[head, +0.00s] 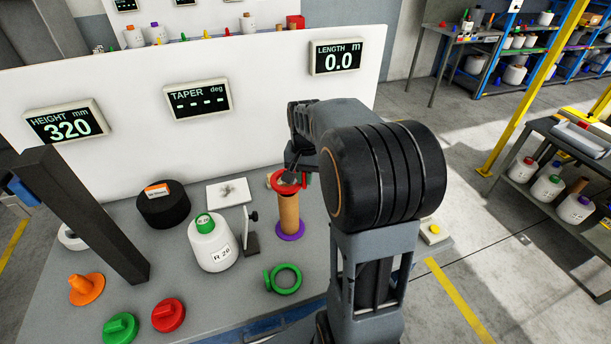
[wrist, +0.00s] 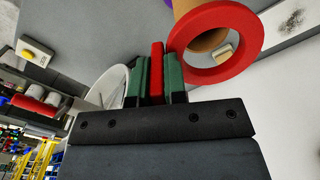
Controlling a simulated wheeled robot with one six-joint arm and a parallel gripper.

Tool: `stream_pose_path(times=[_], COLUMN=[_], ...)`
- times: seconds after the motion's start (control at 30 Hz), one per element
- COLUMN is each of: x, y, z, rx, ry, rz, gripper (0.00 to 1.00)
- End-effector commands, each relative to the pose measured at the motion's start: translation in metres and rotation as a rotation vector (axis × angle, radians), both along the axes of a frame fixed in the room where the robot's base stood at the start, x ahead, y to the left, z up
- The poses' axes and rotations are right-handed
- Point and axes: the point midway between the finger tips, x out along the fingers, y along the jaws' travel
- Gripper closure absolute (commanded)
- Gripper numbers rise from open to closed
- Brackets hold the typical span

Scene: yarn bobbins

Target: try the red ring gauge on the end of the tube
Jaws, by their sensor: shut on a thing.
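The brown tube (head: 289,213) stands upright on the bench with a purple ring (head: 290,231) around its foot. The red ring gauge (head: 281,190) is at the tube's top end. In the wrist view, the red ring (wrist: 253,38) is in front of the tube (wrist: 208,41), which shows through part of its hole. In the head view, my arm partly hides my gripper (head: 297,176).
A green ring gauge (head: 287,267) lies in front of the tube. A white bobbin (head: 212,249) and a small upright stand (head: 250,232) are to its left. A black roll (head: 163,211), orange cone (head: 84,291) and dark post (head: 97,235) are farther left. A white panel (head: 270,117) stands behind.

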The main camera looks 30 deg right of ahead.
Motion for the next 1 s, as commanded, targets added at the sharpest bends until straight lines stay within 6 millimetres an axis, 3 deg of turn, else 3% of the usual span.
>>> stream_pose_path(times=[1.0], x=[0.0], y=[0.0], z=[0.034], rx=[-0.001], ry=[-0.001], rz=[0.0], gripper=[1.0])
